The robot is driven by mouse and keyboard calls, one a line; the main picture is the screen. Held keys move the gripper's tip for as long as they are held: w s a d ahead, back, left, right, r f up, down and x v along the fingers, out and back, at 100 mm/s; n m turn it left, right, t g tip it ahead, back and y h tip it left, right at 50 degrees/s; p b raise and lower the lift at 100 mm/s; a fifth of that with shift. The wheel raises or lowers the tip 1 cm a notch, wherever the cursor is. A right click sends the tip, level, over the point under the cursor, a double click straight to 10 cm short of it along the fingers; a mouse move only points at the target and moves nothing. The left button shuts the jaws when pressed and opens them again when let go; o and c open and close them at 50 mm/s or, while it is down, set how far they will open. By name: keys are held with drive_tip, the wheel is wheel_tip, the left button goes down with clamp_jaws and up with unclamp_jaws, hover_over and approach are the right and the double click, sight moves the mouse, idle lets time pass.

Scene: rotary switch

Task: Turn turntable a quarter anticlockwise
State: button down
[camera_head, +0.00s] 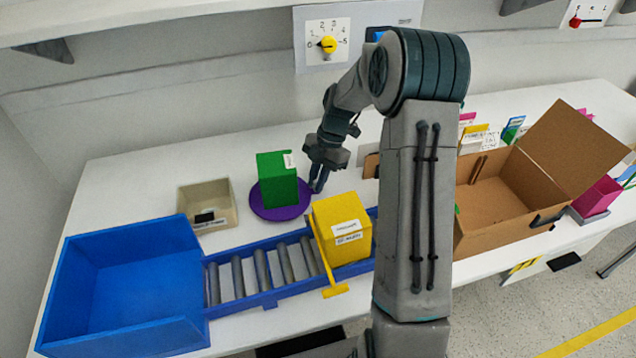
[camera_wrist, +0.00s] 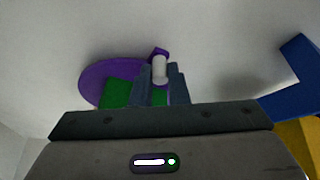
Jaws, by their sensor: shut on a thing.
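A purple turntable (camera_head: 278,210) lies on the white table, with a green box (camera_head: 277,179) standing on it. The turntable also shows in the wrist view (camera_wrist: 105,76), with part of the green box (camera_wrist: 116,93). My gripper (camera_head: 317,185) is at the turntable's right edge, pointing down. In the wrist view its fingers (camera_wrist: 160,84) are shut on a pale upright peg, the turntable's handle (camera_wrist: 159,68), which stands on a purple tab at the rim. In the head view the fingers hide most of the handle.
A yellow box (camera_head: 343,229) sits on the blue roller conveyor (camera_head: 290,273) in front of the turntable. A blue bin (camera_head: 125,285) and a beige tray (camera_head: 208,203) are to the left. An open cardboard box (camera_head: 500,205) is at the right. A dial panel (camera_head: 328,43) is on the wall.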

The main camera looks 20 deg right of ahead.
drive_tip(key=shift+w+n, duration=0.3)
drive_tip(key=shift+w, duration=0.15)
idle(0.4)
drive_tip(key=c, duration=1.4)
unclamp_jaws()
drive_tip(key=v, duration=0.7)
drive_tip(key=shift+r, duration=0.25)
drive_tip(key=shift+w, duration=0.1)
